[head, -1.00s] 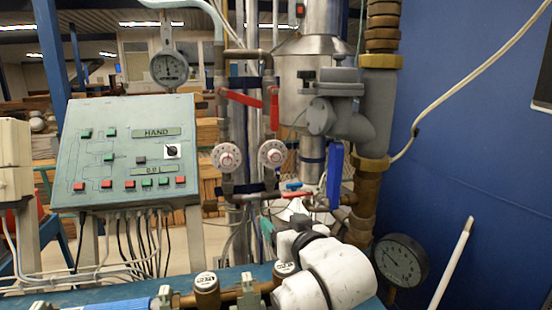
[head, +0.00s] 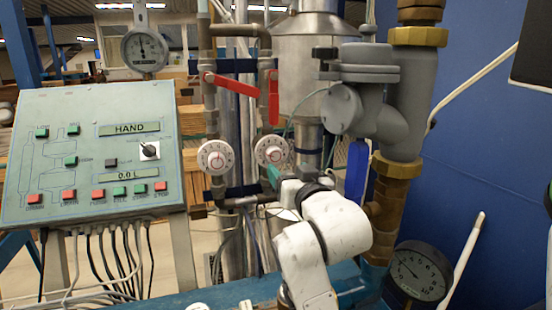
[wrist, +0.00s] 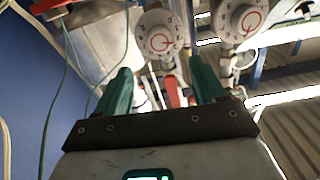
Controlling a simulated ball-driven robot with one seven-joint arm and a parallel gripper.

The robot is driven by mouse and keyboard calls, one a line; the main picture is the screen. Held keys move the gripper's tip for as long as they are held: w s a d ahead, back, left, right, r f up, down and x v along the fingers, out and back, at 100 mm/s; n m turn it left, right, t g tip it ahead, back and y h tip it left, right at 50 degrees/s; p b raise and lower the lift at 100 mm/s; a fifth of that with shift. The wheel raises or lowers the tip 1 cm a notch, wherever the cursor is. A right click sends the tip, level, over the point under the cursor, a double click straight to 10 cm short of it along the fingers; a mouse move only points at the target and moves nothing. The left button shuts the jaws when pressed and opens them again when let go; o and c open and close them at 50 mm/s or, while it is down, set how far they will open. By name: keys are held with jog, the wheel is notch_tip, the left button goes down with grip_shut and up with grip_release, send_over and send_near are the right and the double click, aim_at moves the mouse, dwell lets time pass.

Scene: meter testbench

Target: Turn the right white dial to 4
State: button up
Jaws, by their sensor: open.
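The right white dial (head: 271,151) is a round knob with dark numerals and a red mark in its centre, mounted on the right vertical pipe. In the wrist view it is the left of two dials (wrist: 158,32), ahead of the fingertips. The left white dial (head: 215,157) stands beside it and also shows in the wrist view (wrist: 240,18). My gripper (head: 273,177) has green fingers, spread open and empty, just below the right dial in the head view. In the wrist view my gripper (wrist: 160,70) shows a clear gap between its fingers. The numerals are too small to read.
A control panel (head: 90,160) with buttons stands at left. Red lever handles (head: 235,84) sit above the dials. A grey valve body (head: 370,100) and a blue handle (head: 356,172) are close on the right. A pressure gauge (head: 418,272) is low at right.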

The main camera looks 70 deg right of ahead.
aim_at(276, 156)
jog(key=p+x, duration=0.1)
jog(key=x, duration=0.8)
jog(key=shift+w, duration=0.1)
jog(key=c, duration=1.1)
